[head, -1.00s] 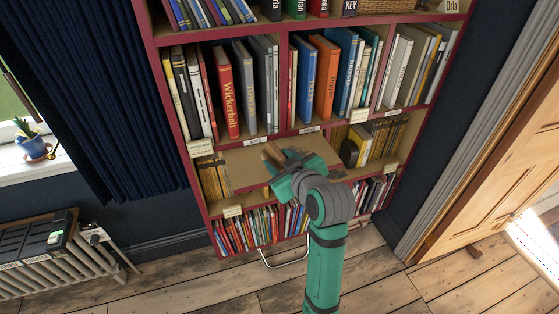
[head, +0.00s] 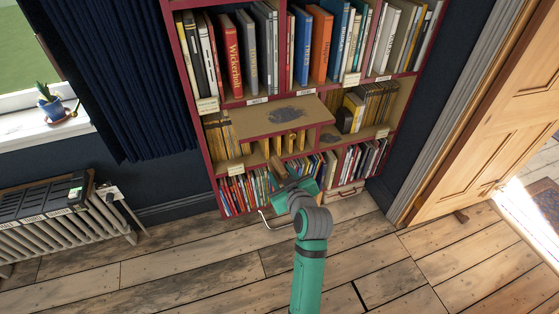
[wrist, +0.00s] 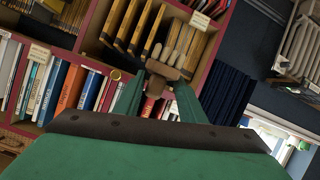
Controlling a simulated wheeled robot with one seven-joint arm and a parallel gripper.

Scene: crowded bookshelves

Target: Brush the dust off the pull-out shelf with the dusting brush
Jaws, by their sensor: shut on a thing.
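The pull-out shelf (head: 250,123) juts from the middle of the red-edged bookcase in the head view. A dark grey dust patch (head: 292,115) lies on its wooden top. My gripper (head: 287,182) is below and in front of the shelf, apart from it. It is shut on the dusting brush (head: 277,165), a brown wooden piece in the head view. In the wrist view the brush (wrist: 166,70) shows between my fingers (wrist: 160,88), with its pale bristles pointing away toward thin yellow-brown books. The pull-out shelf is not clear in the wrist view.
Upright books (head: 250,55) fill the row above the pull-out shelf. Thin yellow books (head: 290,142) stand beneath it, and more books (head: 245,188) fill the bottom row.

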